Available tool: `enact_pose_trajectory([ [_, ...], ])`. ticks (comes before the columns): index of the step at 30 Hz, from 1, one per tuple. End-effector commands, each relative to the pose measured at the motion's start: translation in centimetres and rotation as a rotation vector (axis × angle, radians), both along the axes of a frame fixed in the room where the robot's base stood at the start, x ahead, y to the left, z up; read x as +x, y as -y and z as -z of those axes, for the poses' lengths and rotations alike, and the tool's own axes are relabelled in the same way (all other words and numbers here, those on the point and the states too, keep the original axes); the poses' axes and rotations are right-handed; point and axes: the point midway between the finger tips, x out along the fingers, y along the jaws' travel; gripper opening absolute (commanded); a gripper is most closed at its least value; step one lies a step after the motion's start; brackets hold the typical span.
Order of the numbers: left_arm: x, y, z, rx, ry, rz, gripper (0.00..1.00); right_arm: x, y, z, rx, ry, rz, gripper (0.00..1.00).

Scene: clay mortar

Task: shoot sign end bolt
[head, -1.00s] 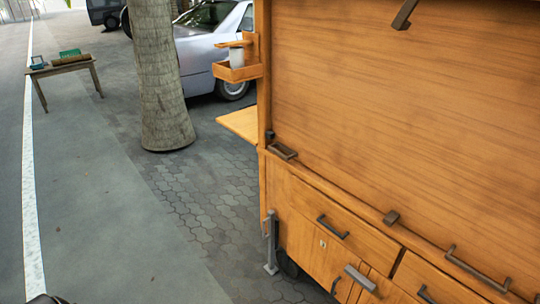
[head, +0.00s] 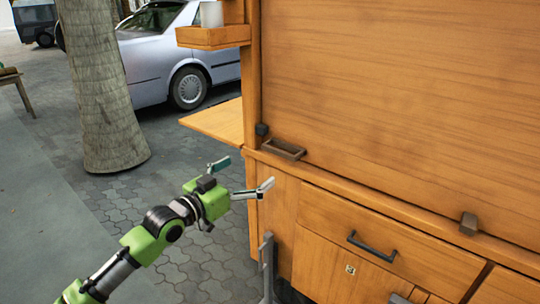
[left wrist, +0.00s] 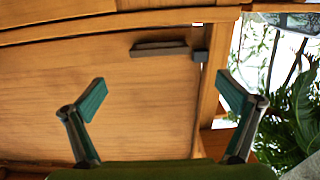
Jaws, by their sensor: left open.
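A small dark knob (head: 262,129), which looks like the end bolt, sits at the lower left corner of the large wooden panel (head: 400,110) on the cart. A brown bracket or tray-like piece (head: 283,149) lies just right of it on the ledge. In the left wrist view the knob (left wrist: 200,55) and the dark bracket (left wrist: 160,48) show beyond the fingers. My left gripper (head: 245,174) is open and empty, below and left of the knob, apart from it. Whether the bolt is shot cannot be told.
A wooden side shelf (head: 215,122) and a small box shelf with a white cup (head: 211,14) stick out left of the cart. Drawers with a dark handle (head: 371,246) lie below the ledge.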

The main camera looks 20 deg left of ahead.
Motion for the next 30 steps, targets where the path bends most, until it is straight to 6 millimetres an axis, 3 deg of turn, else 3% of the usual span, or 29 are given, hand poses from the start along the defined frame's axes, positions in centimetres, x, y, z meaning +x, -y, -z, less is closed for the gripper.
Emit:
enact_pose_trajectory([
  [18,10.5,3.7,0.0,-0.002,-0.001,-0.002,1.0,2.1,-0.3,-3.1,0.003,0.022,0.004,0.0],
  [24,12.1,4.3,0.0,-0.001,-0.001,-0.002,1.0,2.6,-0.4,-4.2,0.003,0.027,0.005,0.0],
  [30,12.4,4.5,0.0,0.0,-0.001,-0.002,1.0,2.7,-0.4,-4.5,0.004,0.029,0.005,0.0],
])
